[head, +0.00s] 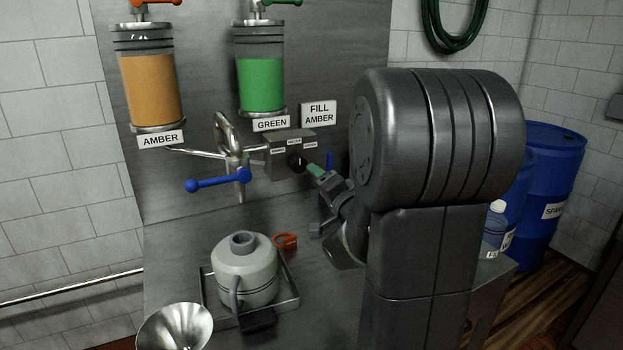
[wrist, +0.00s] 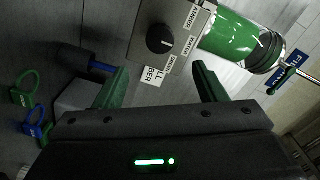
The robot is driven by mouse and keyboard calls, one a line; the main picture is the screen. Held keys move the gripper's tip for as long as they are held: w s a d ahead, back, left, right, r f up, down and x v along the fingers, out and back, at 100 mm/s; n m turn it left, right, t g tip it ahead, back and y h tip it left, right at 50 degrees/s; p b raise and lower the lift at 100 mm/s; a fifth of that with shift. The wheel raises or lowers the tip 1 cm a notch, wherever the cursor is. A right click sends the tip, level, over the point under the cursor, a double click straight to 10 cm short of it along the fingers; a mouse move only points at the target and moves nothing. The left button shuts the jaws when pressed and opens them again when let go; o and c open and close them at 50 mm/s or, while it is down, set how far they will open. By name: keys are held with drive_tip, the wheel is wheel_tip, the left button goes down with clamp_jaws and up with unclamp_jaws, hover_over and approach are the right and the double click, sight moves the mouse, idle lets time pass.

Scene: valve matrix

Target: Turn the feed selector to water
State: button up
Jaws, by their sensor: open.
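The feed selector is a grey box (head: 291,150) on the steel panel, with a black round knob (head: 297,161) on its front and small labels above it. In the wrist view the knob (wrist: 160,40) is in plain sight, with labels AMBER, WATER and GREEN beside it. A small white mark shows on the knob, but I cannot tell for sure which label it faces. My gripper (head: 316,172) is just right of the knob in the head view. In the wrist view its green fingers (wrist: 160,84) are spread, with nothing between them, apart from the knob.
A blue lever (head: 218,180) and pipework are left of the selector. Amber (head: 152,85) and green (head: 261,82) cylinders hang above. A FILL AMBER sign (head: 319,113) is close by. Below, a grey jug (head: 245,270) stands on a tray (head: 290,300), beside a funnel (head: 175,328).

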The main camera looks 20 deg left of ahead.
sight(301, 166)
drive_tip(key=shift+v, duration=1.3)
drive_tip(key=p+x, duration=0.2)
drive_tip(key=x, duration=1.2)
drive_tip(key=shift+s, duration=0.1)
drive_tip(key=shift+d, duration=0.1)
